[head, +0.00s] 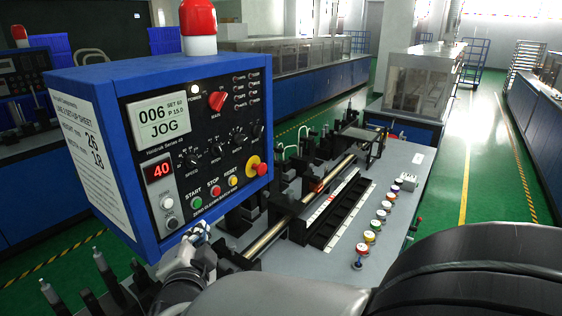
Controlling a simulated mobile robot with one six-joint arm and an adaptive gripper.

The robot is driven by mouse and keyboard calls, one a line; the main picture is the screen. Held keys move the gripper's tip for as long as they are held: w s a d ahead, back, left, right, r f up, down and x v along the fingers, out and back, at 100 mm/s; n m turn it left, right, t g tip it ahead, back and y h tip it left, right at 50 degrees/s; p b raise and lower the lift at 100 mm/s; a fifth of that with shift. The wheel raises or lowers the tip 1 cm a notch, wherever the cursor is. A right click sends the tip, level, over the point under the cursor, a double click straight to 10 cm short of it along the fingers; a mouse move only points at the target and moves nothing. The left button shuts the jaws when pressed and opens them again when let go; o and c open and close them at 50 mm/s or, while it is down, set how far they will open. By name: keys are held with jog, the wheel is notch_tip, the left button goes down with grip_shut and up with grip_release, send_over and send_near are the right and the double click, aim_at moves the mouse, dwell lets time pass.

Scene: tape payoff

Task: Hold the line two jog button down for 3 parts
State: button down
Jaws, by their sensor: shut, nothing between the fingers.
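The blue control box (98,156) stands at the left with its black panel facing right. Its screen (158,116) reads 006 and JOG, and a red display (159,170) below reads 40. My gripper (198,236) is shut and empty by the panel's lower edge, below and right of these buttons. I cannot tell whether it touches the panel. Part of it is hard to make out.
Green START (197,204), red STOP (216,191) and yellow RESET (233,180) buttons sit close by, with a red emergency stop (262,169) at right. The grey machine bed (300,268) with a brass-coloured rod and coloured knobs lies behind. A green floor aisle is clear at right.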

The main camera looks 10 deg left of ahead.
jog(key=shift+s+d, duration=0.25)
jog(key=shift+d, duration=0.25)
jog(key=shift+s+d, duration=0.25)
jog(key=shift+d, duration=0.25)
